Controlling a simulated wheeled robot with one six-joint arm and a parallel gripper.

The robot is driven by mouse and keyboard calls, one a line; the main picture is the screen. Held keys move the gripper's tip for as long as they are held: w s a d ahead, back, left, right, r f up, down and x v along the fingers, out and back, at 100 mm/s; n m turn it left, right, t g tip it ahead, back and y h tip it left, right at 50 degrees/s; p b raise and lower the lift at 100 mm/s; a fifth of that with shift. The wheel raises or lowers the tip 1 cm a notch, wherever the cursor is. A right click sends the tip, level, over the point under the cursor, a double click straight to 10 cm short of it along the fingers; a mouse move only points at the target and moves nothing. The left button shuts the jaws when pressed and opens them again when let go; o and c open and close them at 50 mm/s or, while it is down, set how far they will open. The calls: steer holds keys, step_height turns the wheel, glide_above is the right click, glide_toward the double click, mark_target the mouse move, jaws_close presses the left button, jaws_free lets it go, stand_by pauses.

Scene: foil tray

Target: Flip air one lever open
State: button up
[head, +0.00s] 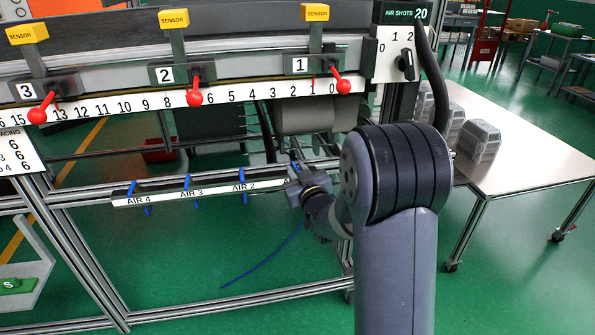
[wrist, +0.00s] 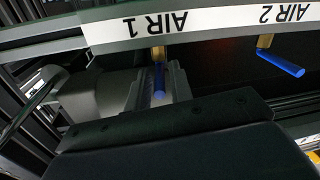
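The air one lever is a blue handle (wrist: 159,78) on a brass stem, under the upside-down AIR 1 label (wrist: 140,27) in the wrist view. It points straight down in that picture. The AIR 2 lever (wrist: 281,63), also blue, slants down to the right.
The blue AIR 2 (head: 243,186), AIR 3 (head: 187,183) and AIR 4 (head: 147,210) levers sit left along the bar. Red-knobbed levers (head: 195,98) stand above. A grey cylinder (head: 305,116) is behind the bar. A table (head: 515,160) with grey castings stands right.

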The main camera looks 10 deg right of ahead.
jaws_close()
steer(key=shift+a+h+b, duration=0.15)
steer(key=shift+h+b, duration=0.35)
steer(key=shift+b, duration=0.25)
steer(key=shift+a+m+h+b, duration=0.1)
steer(key=shift+m+h+b, duration=0.2)
steer(key=shift+m+b, duration=0.1)
steer(key=shift+m+h+b, duration=0.3)
steer(key=shift+b, duration=0.1)
steer(key=shift+r, duration=0.1)
steer(key=shift+o, duration=1.4)
jaws_free()
